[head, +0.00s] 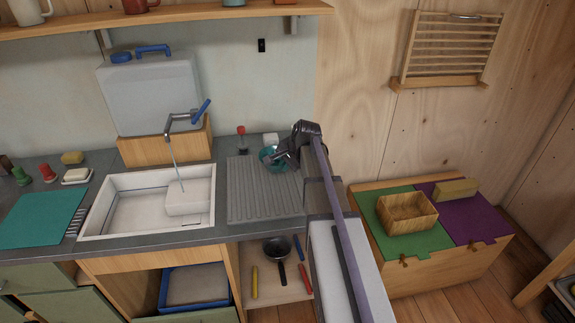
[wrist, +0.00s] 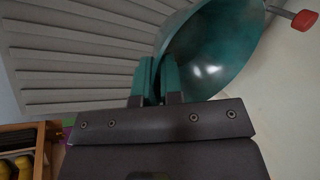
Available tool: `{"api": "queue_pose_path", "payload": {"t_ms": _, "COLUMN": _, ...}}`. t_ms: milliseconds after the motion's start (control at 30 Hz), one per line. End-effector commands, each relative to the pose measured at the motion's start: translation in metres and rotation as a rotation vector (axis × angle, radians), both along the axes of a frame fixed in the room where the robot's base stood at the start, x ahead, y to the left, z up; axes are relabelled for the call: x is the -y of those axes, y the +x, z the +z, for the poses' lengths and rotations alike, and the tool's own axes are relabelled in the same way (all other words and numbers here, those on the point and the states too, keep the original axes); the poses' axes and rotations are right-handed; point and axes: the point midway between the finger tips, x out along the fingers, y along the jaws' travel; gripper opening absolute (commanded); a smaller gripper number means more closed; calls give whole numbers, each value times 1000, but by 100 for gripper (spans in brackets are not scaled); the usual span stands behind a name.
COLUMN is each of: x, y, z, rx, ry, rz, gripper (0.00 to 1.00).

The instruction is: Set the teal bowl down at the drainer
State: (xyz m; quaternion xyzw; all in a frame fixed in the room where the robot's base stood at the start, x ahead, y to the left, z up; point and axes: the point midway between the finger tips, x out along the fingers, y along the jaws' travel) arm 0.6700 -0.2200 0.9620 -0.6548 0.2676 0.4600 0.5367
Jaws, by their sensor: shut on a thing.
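The teal bowl (head: 268,155) is at the back right of the drainer in the head view, partly hidden by my gripper (head: 280,157). In the wrist view the bowl (wrist: 215,50) is large and tilted on its side, with its wall between the fingers of my gripper (wrist: 160,78). My gripper is shut on the bowl. The grey ribbed drainer (head: 262,200) lies on the counter to the right of the sink, and its ribs also fill the upper left of the wrist view (wrist: 75,60). I cannot tell whether the bowl touches the drainer.
A red-topped item (head: 241,132) and a white cup-like item (head: 270,139) stand behind the drainer. Most of the drainer's surface is bare. A pan (head: 277,250) sits on the shelf below.

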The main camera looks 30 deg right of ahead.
Motion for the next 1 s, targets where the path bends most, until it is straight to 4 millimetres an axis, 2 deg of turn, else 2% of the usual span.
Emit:
{"api": "queue_pose_path", "payload": {"t_ms": 33, "x": 0, "y": 0, "z": -10, "rx": 0, "ry": 0, "rz": 0, "gripper": 0}}
{"api": "queue_pose_path", "payload": {"t_ms": 400, "x": 0, "y": 0, "z": -54, "rx": 0, "ry": 0, "rz": -1, "gripper": 0}}
{"api": "queue_pose_path", "payload": {"t_ms": 767, "x": 0, "y": 0, "z": -57, "rx": 0, "ry": 0, "rz": -1, "gripper": 0}}
{"api": "queue_pose_path", "payload": {"t_ms": 800, "x": 0, "y": 0, "z": -57, "rx": 0, "ry": 0, "rz": -1, "gripper": 8}}
{"api": "queue_pose_path", "payload": {"t_ms": 1000, "x": 0, "y": 0, "z": -57, "rx": 0, "ry": 0, "rz": -1, "gripper": 27}}
